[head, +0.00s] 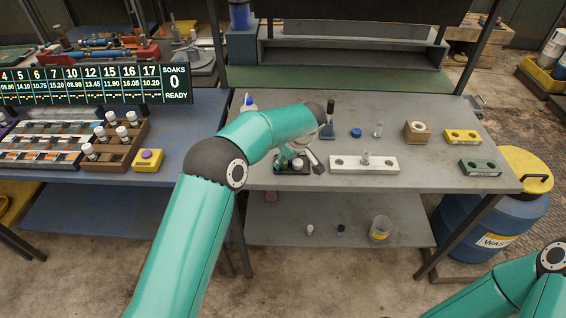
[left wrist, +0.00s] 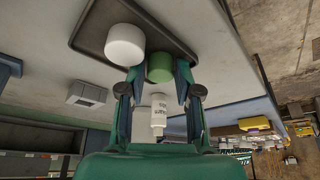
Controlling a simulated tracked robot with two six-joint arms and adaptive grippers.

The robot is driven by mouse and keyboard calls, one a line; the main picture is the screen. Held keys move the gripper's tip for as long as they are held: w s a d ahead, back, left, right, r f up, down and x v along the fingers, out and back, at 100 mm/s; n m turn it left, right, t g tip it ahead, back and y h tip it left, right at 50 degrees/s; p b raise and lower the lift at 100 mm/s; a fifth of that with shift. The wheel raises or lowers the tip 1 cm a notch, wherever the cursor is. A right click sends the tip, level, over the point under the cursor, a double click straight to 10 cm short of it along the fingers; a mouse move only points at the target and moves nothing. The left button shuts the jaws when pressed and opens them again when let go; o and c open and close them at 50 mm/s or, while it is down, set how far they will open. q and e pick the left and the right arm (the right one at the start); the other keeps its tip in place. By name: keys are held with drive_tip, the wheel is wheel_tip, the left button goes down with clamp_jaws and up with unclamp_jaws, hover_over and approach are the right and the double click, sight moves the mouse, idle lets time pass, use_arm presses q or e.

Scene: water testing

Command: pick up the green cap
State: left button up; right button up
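The green cap (left wrist: 159,68) lies on a dark tray (left wrist: 92,38) beside a white cap (left wrist: 125,44) in the left wrist view. My left gripper (left wrist: 160,78) is open, with one finger on each side of the green cap and small gaps showing. I cannot tell whether the fingertips reach fully down around it. In the head view, the dark tray (head: 279,170) shows under my left gripper (head: 300,158), with the white and green caps partly hidden by the arm and fingers. My right gripper is out of view; only its arm shows at bottom right.
A white holder with holes (head: 380,165) stands right of the tray. A blue cap (head: 356,132), a wooden block (head: 416,132), a yellow block (head: 462,137) and a green block (head: 479,167) are further right. A blue drum (head: 510,220) stands beyond the table's right end.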

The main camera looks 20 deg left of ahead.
use_arm(q)
drive_tip(key=shift+c, duration=1.4)
drive_tip(key=shift+r, duration=0.1)
